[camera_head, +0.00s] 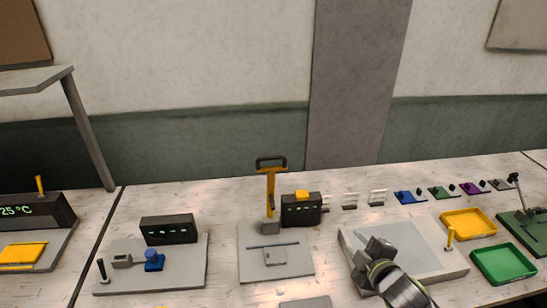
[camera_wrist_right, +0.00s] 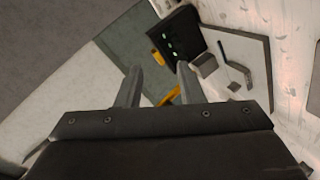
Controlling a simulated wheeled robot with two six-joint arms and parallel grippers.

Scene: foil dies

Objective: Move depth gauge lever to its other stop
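No label marks the depth gauge, so I cannot tell which lever is its own. In the head view a yellow lever with a dark loop handle (camera_head: 270,185) stands upright on a grey plate (camera_head: 258,265). A small yellow lever (camera_head: 449,238) stands at the right of a pale grey plate (camera_head: 410,240). A dark lever (camera_head: 516,190) stands on a green board at the far right. My right gripper (camera_head: 372,250) is over the pale plate, apart from these levers. In the right wrist view its fingers (camera_wrist_right: 157,72) are spread with nothing gripped. My left gripper is not in view.
A black display box with a yellow top (camera_head: 301,209) stands beside the loop-handled lever. Another black box (camera_head: 168,230) and a blue knob (camera_head: 154,260) are on the left plate. Yellow (camera_head: 468,212) and green (camera_head: 503,251) trays lie at right. Small coloured parts line the back.

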